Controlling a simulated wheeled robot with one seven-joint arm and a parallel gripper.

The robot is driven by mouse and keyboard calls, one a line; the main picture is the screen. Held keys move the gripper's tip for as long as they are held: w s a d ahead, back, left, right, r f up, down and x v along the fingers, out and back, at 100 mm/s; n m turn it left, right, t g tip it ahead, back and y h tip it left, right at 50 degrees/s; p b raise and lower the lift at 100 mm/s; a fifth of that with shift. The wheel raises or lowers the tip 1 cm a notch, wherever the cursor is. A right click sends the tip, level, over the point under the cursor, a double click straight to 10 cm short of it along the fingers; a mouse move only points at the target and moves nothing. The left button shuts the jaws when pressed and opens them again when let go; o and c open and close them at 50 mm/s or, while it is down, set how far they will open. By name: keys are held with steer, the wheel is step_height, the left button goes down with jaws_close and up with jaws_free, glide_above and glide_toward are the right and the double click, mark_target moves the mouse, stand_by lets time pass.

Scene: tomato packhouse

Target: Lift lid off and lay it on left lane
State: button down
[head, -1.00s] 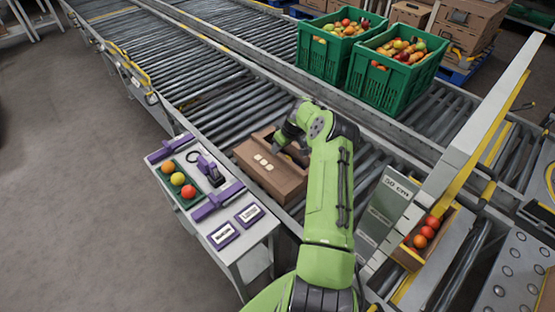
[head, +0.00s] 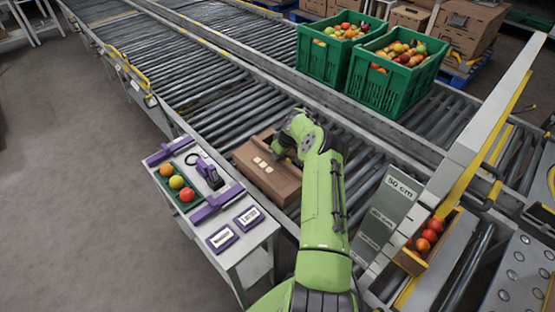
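A brown cardboard box (head: 270,178) with pale labels sits on the near roller lane, in the middle of the head view. My green arm reaches over the box's right part. My gripper (head: 283,158) is at the box's top, largely hidden by my own wrist, so I cannot see its fingers or whether it touches the lid. The lid cannot be told clearly from the box. The roller lane (head: 207,92) up and left of the box is bare.
A side table (head: 243,240) at the near edge holds a green tray (head: 187,204) with several tomatoes, purple tools and labels. Two green crates (head: 396,97) of tomatoes stand across the far lane. A height gauge board (head: 388,213) and a box of tomatoes (head: 407,262) are at right.

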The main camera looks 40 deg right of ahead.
step_height(320, 180, up, 16)
steer(key=p, duration=0.6)
steer(key=shift+r, duration=0.25)
stand_by(0.6)
